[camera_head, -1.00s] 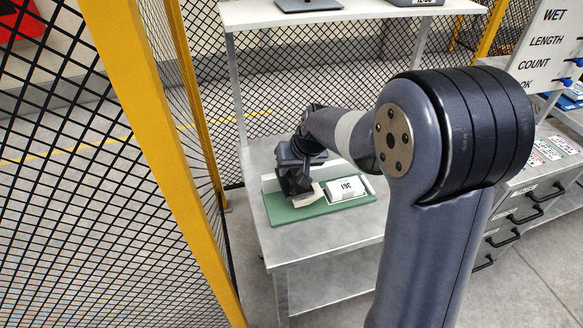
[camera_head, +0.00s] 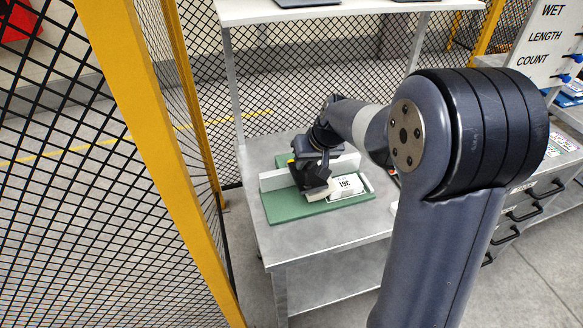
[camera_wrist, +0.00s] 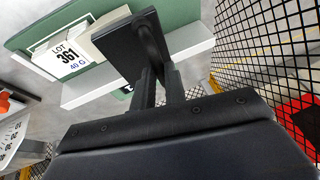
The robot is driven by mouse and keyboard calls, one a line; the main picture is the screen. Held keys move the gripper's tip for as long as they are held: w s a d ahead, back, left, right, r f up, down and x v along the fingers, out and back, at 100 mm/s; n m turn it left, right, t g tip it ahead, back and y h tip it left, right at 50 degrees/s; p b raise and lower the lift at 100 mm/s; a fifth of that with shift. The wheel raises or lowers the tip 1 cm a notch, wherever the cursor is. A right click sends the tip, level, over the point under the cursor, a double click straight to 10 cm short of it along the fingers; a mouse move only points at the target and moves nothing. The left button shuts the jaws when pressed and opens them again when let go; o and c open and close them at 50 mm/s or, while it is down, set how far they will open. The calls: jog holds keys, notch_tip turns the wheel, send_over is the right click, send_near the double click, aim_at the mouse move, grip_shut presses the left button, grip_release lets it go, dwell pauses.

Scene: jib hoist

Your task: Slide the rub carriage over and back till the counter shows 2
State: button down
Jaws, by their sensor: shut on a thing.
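The green board (camera_head: 291,209) lies on the grey metal table, with a white rail (camera_head: 272,181) along its back. My gripper (camera_head: 315,184) is over the board, shut on a dark upright part of the carriage. A cream block of the carriage (camera_head: 318,194) shows beneath it, close to the left side of the card reading 361 (camera_head: 346,186). In the wrist view the two fingers (camera_wrist: 160,84) hold the dark part, and the cream block (camera_wrist: 106,38) is partly covered by a dark plate. No counter number is readable.
A yellow post (camera_head: 150,130) and black mesh fence stand to the left. A white shelf (camera_head: 270,14) is above the back of the table. Drawers (camera_head: 535,196) and a sign board (camera_head: 548,45) are to the right. The table front (camera_head: 320,241) is clear.

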jog(key=w+d+b, duration=0.1)
jog(key=w+d, duration=0.1)
jog(key=d, duration=0.6)
jog(key=shift+w+d, duration=0.2)
jog(key=c, duration=1.5)
grip_release()
jog(key=shift+d, duration=0.15)
jog(key=shift+o, duration=0.2)
jog(key=v, duration=1.1)
